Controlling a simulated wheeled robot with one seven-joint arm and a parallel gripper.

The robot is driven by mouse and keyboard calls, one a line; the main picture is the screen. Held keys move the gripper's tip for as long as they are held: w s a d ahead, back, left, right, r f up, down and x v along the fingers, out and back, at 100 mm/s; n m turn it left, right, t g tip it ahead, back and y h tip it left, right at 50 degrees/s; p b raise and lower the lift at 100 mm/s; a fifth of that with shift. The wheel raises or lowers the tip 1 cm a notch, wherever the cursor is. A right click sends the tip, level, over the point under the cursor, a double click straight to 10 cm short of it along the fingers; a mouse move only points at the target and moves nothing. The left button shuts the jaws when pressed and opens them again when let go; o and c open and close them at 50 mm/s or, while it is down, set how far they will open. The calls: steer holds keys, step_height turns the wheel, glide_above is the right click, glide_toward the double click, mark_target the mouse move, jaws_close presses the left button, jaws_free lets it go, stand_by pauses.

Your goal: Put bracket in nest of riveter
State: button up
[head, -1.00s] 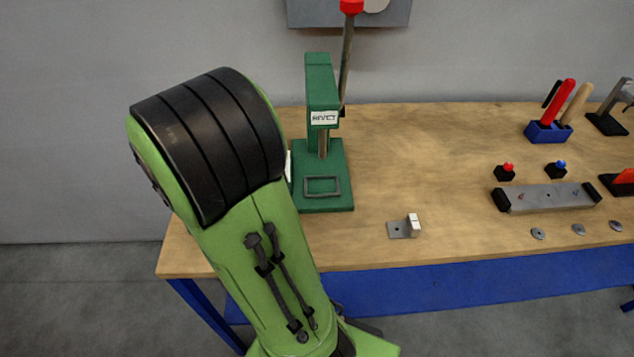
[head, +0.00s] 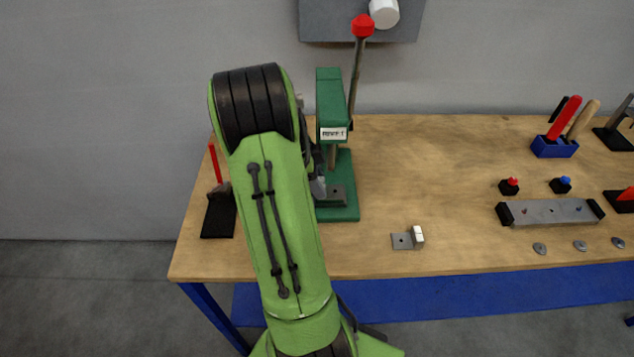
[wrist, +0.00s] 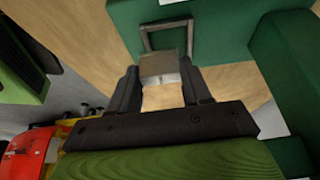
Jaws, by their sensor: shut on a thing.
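The green riveter (head: 331,100) stands at the left of the bench, its red-knobbed lever raised. Its nest is a grey rectangular frame (wrist: 146,40) on the green base. My gripper (wrist: 160,88) is shut on a bracket (wrist: 158,64), whose grey plate points toward the nest. In the wrist view the plate overlaps the frame's near edge; I cannot tell whether it touches. In the head view my gripper (head: 319,186) is at the left side of the riveter base, mostly hidden by my arm. A second bracket (head: 402,241) with a pale upright block lies on the bench.
A black stand with a red handle (head: 217,213) is left of my arm. Red (head: 509,187) and blue (head: 561,185) buttons, a grey bar fixture (head: 551,212), a blue tool holder (head: 554,147) and several discs are at the right.

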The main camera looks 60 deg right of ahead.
steer(key=shift+w+d+f, duration=0.15)
steer(key=shift+w+d, duration=0.15)
steer(key=shift+d, duration=0.35)
steer(key=shift+f, duration=1.65)
steer(key=shift+f+b, duration=0.1)
steer(key=shift+b, duration=0.25)
steer(key=o, duration=1.1)
steer(key=shift+o, duration=0.2)
